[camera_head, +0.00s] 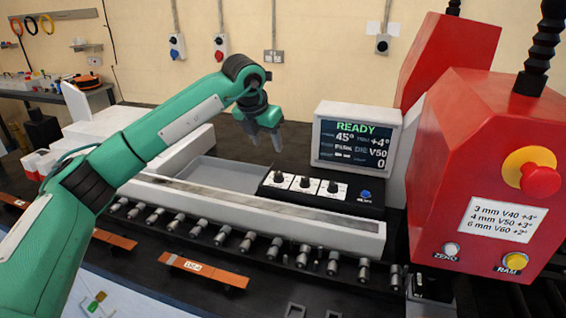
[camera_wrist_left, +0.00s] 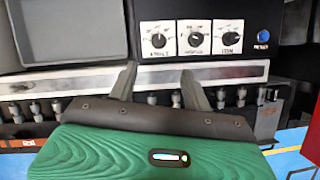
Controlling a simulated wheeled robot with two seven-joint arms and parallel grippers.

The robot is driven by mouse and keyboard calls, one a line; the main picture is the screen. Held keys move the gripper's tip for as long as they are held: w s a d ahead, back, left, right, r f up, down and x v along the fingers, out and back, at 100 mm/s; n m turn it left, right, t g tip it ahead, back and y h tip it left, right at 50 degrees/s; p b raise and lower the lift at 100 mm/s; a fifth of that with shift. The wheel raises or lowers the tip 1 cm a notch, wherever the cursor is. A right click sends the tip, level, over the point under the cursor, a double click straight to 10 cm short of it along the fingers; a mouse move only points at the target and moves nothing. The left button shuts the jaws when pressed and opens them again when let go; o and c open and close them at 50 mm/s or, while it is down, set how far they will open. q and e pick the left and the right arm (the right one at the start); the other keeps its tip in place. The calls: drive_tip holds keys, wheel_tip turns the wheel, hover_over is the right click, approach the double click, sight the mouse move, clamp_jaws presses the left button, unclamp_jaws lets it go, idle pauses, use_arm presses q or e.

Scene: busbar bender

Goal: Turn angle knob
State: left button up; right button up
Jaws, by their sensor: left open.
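The black control panel (camera_head: 318,205) carries a row of three dark knobs on white dial plates. The leftmost knob (camera_head: 278,177) seems to be the angle knob; its label is blurred. It also shows in the left wrist view (camera_wrist_left: 159,41), beside the middle knob (camera_wrist_left: 195,39) and the right knob (camera_wrist_left: 231,38). My left gripper (camera_head: 265,146) is open and empty, above and to the left of the panel in the head view. In the left wrist view its fingertips (camera_wrist_left: 158,69) point toward the panel, apart from the knobs. My right gripper is out of view.
A screen (camera_head: 354,140) behind the panel reads READY, 45° and +4°. The red machine (camera_head: 470,160) with a red mushroom button (camera_head: 541,181) stands at right. A grey tray (camera_head: 218,172) lies left of the panel. A pale rail (camera_head: 270,213) and several metal cylinders run in front.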

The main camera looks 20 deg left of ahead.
use_arm(q)
drive_tip(key=p, duration=0.3)
approach(278, 174)
drive_tip(key=shift+x, duration=1.05)
drive_tip(key=p+x, duration=0.1)
drive_tip(key=x, duration=0.4)
drive_tip(key=shift+w+f, duration=0.3)
drive_tip(key=shift+f, duration=0.2)
drive_tip(key=shift+w+f, duration=0.1)
drive_tip(key=shift+f, duration=0.25)
drive_tip(key=c, duration=1)
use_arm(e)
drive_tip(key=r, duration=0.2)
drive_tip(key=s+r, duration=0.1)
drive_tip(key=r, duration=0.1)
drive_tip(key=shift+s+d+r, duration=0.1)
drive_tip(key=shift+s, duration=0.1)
